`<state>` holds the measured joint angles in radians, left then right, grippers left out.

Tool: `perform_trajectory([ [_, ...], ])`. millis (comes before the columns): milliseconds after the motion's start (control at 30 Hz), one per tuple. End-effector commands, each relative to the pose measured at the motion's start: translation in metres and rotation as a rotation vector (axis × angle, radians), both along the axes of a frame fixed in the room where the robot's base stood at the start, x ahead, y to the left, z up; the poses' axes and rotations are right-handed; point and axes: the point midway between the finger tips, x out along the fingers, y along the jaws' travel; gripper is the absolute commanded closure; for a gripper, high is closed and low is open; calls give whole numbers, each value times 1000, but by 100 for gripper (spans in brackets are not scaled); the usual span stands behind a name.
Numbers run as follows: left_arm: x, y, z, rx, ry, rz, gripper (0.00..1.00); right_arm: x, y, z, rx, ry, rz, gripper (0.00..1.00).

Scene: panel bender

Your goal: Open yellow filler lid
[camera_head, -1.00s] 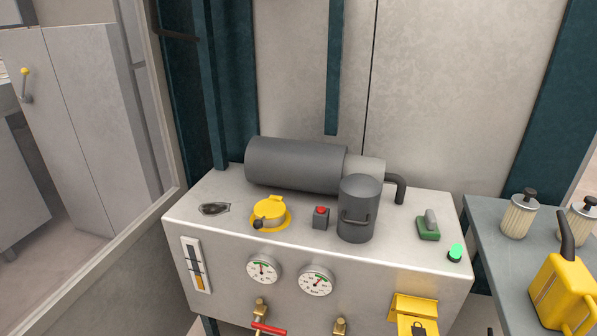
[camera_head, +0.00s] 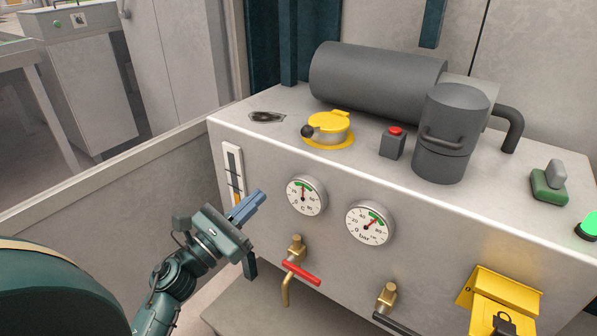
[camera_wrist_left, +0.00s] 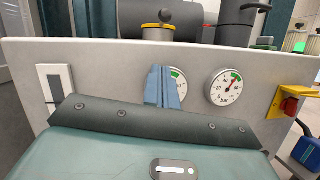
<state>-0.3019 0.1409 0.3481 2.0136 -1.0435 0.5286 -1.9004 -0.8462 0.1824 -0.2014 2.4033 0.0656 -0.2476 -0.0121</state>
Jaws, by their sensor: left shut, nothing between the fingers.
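The yellow filler lid (camera_head: 330,124) sits closed on its yellow ring on top of the grey tank, with a dark round knob at its left side. In the left wrist view the lid (camera_wrist_left: 158,27) shows at the top, beyond the tank's front edge. My left gripper (camera_head: 257,198) is in front of the tank's front face, below and left of the lid and apart from it. Its blue fingers (camera_wrist_left: 162,72) are shut with nothing between them and cover part of a gauge in the wrist view. My right gripper is not in view.
On the tank (camera_head: 270,150) stand a red button (camera_head: 396,131), a grey canister (camera_head: 452,125) and a large grey cylinder (camera_head: 375,80). Two gauges and a red-handled valve (camera_head: 301,272) stick out of its front. A dark opening (camera_head: 267,117) lies left of the lid.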

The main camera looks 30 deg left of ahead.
Motion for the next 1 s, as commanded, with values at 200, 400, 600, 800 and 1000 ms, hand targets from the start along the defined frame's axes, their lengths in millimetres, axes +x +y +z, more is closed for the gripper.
perform_trajectory([
  [200,23,-7,13,14,-6,0,100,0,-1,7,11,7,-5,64],
  [400,63,-18,26,9,-5,0,100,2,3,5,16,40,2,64],
  [600,95,-29,44,10,-4,-1,100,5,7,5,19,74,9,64],
  [800,104,-35,63,8,-2,0,100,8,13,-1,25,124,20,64],
  [1000,107,-36,67,8,-1,1,100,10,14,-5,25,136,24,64],
])
